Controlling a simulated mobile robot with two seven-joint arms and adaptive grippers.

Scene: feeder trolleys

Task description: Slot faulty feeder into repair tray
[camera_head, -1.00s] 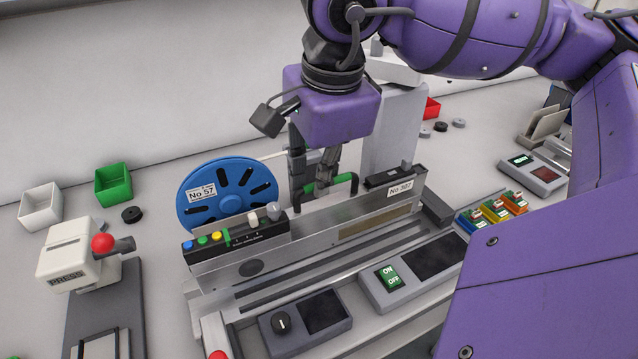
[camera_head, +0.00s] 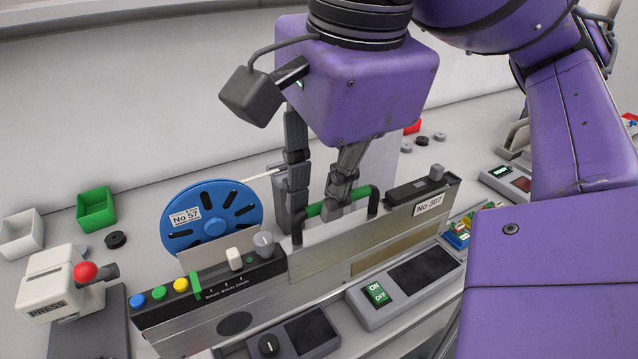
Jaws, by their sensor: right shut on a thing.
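The feeder (camera_head: 310,268) is a long, thin metal body with a label "No 307" (camera_head: 429,204) at its right end. A black control strip with blue, green and yellow buttons runs along its left end. A blue reel (camera_head: 212,217) labelled "No 57" shows behind the feeder. My right gripper (camera_head: 320,205) comes down from above and is shut on the feeder's green-and-black handle (camera_head: 357,203). The feeder looks raised and hides most of the rails beneath it. Its lower edge is partly out of frame. I cannot tell which tray is the repair tray. My left gripper is not in view.
A white press (camera_head: 58,285) with a red knob stands at the left. White (camera_head: 21,233) and green (camera_head: 96,208) bins are behind it. An ON/OFF switch box (camera_head: 405,283) and a knob box (camera_head: 290,338) lie in front of the feeder. Small coloured parts (camera_head: 458,235) sit at the right.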

